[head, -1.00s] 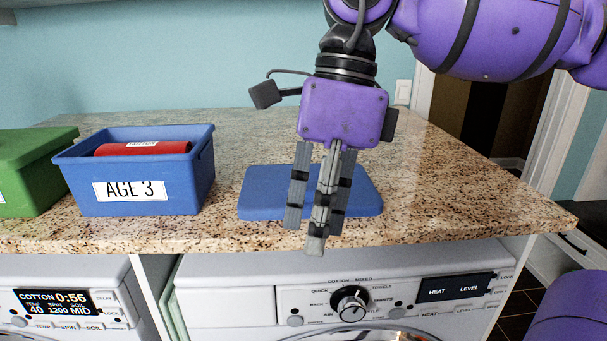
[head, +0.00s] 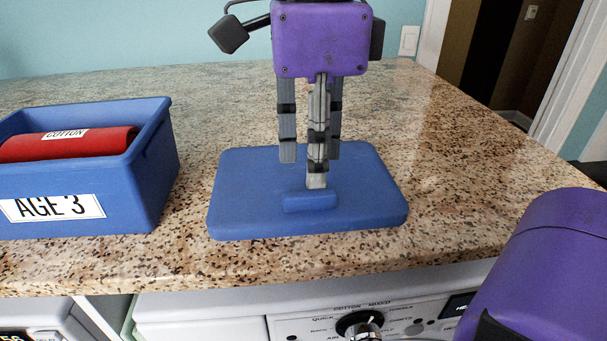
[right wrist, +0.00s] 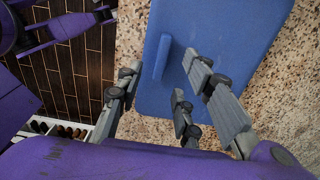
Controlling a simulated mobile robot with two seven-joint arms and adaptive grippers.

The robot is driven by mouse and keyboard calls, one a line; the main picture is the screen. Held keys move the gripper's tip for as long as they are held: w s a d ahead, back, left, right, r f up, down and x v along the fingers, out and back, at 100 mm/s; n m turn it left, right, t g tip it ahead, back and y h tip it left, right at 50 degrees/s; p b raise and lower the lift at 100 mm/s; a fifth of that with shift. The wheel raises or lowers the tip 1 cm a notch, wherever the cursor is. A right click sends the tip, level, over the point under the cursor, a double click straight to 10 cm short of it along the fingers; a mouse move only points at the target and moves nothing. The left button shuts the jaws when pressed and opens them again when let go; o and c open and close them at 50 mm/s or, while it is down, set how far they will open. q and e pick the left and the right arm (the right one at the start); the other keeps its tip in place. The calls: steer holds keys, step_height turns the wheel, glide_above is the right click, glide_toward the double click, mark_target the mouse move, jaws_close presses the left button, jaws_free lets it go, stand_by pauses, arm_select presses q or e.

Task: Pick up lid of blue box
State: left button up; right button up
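The blue lid (head: 240,200) lies flat on the speckled counter, with a raised bar handle (head: 310,202) near its front edge. The lid (right wrist: 220,30) and handle (right wrist: 161,57) also show in the right wrist view. My right gripper (head: 310,165) points down above the lid, its fingertips just behind the handle in the head view. In the right wrist view its fingers (right wrist: 160,82) are spread and empty, with the handle beyond the gap between them. The open blue box (head: 130,200), labelled AGE 3, stands left of the lid. My left gripper is not in view.
A red roll labelled COTTON (head: 75,143) lies in the box. The granite counter (head: 470,190) is clear right of and behind the lid. Its front edge runs above a white washing machine (head: 230,310) with a knob. A doorway is at the back right.

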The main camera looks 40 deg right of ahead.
mark_target(316, 193)
steer(key=f, duration=0.5)
steer(key=shift+d+f, duration=0.25)
steer(key=shift+f, duration=0.05)
jaws_close()
